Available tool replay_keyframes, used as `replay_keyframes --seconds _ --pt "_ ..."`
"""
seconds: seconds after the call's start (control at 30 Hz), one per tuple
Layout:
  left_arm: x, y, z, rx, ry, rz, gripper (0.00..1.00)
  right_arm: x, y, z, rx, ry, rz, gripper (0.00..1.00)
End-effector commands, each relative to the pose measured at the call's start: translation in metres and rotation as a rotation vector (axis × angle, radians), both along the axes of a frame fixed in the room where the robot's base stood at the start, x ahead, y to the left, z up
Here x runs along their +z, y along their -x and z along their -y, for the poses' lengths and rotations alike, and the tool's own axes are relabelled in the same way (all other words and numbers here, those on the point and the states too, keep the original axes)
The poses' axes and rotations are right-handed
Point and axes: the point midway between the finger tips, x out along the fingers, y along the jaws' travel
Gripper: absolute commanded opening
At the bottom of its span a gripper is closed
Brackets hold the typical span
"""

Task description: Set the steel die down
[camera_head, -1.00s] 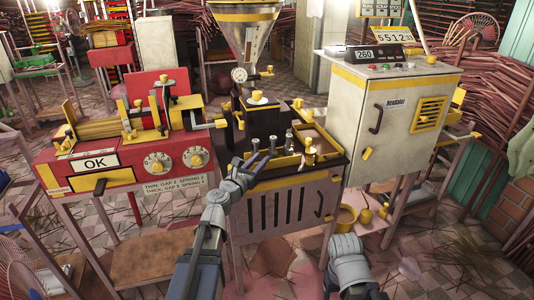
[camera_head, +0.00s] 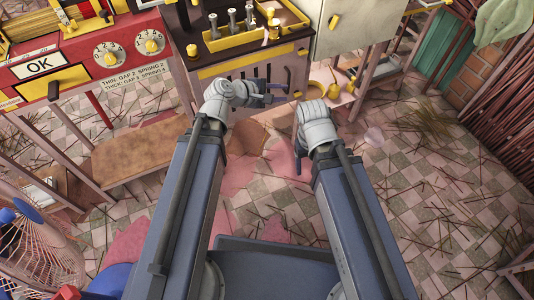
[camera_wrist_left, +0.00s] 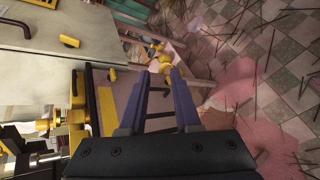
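Several small steel upright pieces stand at the yellow-edged tray (camera_head: 262,42) on the dark bench top; one is the steel piece (camera_head: 232,20) in the middle. I cannot tell which of them is the steel die. My left gripper (camera_head: 284,92) is in front of the slatted cabinet, below the bench top's front edge. In the left wrist view its two blue fingers (camera_wrist_left: 161,74) are apart with nothing seen held between them.
The red machine (camera_head: 80,60) with two dials is at the left. A pale cabinet (camera_head: 345,25) is at the upper right. A low shelf with a yellow pot (camera_head: 315,90) is close to my left gripper. Tiled floor with scattered sticks lies right.

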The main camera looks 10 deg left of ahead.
Motion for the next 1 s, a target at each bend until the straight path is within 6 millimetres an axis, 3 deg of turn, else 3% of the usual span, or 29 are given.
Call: replay_keyframes --seconds 0.03,0.13,0.23,0.4,0.6,1.0 --pt "-0.023 0.025 0.023 -0.175 -0.180 0.011 0.31 0.000 0.000 0.000 0.000 0.000 0.000 0.72" --pt "-0.066 0.073 0.040 -0.540 -0.533 0.029 0.31 0.000 0.000 0.000 0.000 0.000 0.000 0.72" --pt "-0.094 0.115 0.034 -0.876 -0.816 0.027 0.31 0.000 0.000 0.000 0.000 0.000 0.000 0.72" --pt "-0.110 0.157 0.009 -1.293 -1.114 -0.019 0.31 0.000 0.000 0.000 0.000 0.000 0.000 0.72" --pt "-0.109 0.174 -0.008 -1.491 -1.237 -0.064 0.31 0.000 0.000 0.000 0.000 0.000 0.000 0.72" --pt "-0.109 0.174 -0.010 -1.502 -1.244 -0.066 0.31 0.000 0.000 0.000 0.000 0.000 0.000 0.72"
